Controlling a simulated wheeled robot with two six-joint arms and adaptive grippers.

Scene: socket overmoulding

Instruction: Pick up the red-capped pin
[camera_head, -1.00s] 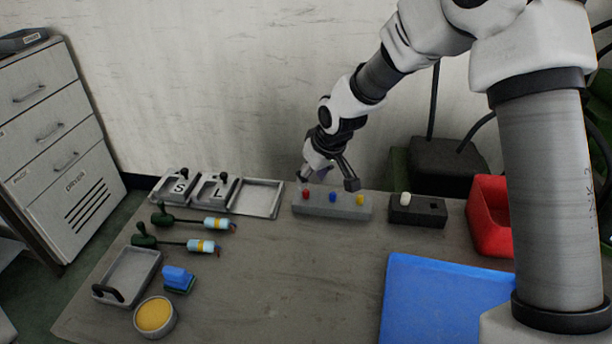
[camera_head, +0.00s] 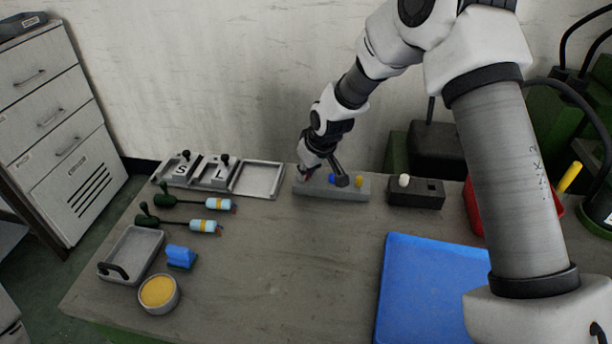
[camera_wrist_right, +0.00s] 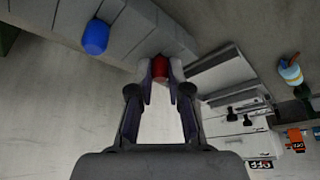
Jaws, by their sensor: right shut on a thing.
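The red-capped pin (camera_wrist_right: 160,69) sits between the two fingertips of my right gripper (camera_wrist_right: 161,78) in the right wrist view, at the end of the grey pin block. The fingers are shut on its red cap. In the head view my right gripper (camera_head: 323,178) is down at the left part of the grey block (camera_head: 335,194), and the red cap is mostly hidden by the fingers. The blue-capped pin (camera_head: 332,178) and the yellow-capped pin (camera_head: 359,181) stand in the same block. My left gripper is not in view.
A dark block (camera_head: 428,194) with a white-capped pin (camera_head: 404,181) stands to the right. Trays (camera_head: 258,180) lie to the left. A blue mat (camera_head: 420,300), a red bin (camera_head: 472,205) and a yellow-filled bowl (camera_head: 158,292) are around. The middle of the table is clear.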

